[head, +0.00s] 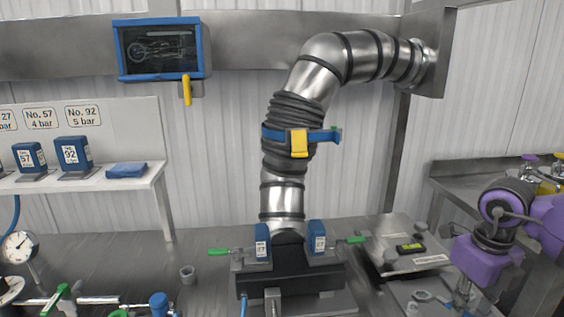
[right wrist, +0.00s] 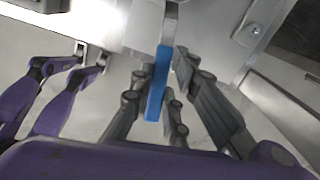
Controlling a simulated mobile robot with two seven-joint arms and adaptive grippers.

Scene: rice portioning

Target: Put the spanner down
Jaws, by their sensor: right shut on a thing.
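My right gripper (head: 464,295) hangs low at the right of the head view, over the steel worktop. In the right wrist view its fingers (right wrist: 165,100) are closed around a narrow blue handle (right wrist: 158,85). A grey metal part continues beyond the handle at the top, so this looks like the spanner. In the head view the spanner cannot be made out clearly at the fingertips. Whether it touches the surface below cannot be told. My left gripper is not in view.
A steel plate with a small display (head: 410,247) lies left of my right gripper. A black block with blue tags (head: 290,275) stands under the big steel pipe (head: 283,195).

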